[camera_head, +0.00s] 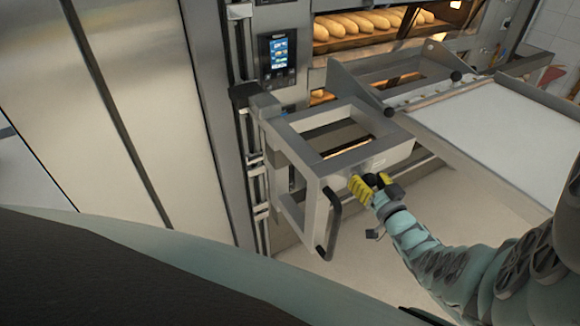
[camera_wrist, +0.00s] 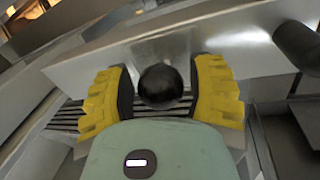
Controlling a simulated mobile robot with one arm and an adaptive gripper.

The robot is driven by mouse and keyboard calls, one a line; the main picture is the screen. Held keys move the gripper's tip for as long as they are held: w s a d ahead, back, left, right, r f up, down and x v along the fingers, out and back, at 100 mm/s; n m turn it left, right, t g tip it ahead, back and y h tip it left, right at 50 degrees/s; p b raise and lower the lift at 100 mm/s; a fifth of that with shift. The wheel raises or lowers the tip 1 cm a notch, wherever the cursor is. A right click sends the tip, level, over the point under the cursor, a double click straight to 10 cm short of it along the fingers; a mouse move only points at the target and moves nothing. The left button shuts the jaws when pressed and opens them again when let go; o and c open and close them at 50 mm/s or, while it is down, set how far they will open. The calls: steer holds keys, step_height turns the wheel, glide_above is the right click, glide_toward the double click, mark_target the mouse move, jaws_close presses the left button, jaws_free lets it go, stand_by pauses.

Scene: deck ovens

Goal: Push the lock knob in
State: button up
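The lock knob (camera_wrist: 162,87) is a round black ball in the middle of the wrist view, in front of a grey metal bar. My gripper (camera_wrist: 160,92) has its two yellow-padded fingers on either side of the knob, with a narrow gap showing on each side. It is open around the knob. In the head view my gripper (camera_head: 371,184) is at the front right corner of a grey metal frame (camera_head: 385,155). The knob's stem is hidden, and I cannot tell how far the knob sticks out.
A black handle (camera_head: 335,225) hangs on the frame's front left. A loader with a white belt (camera_head: 500,125) stands to the right, with black knobs (camera_head: 388,112) on its edge. Behind are the deck oven with loaves (camera_head: 350,25) and its control screen (camera_head: 278,50). Floor below the frame is clear.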

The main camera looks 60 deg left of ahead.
steer(key=shift+o, duration=1.4)
steer(key=shift+r, duration=0.1)
steer(key=shift+d, duration=0.35)
steer(key=v, duration=1.1)
steer(key=shift+s+d+r, duration=0.1)
steer(key=shift+s+r, duration=0.05)
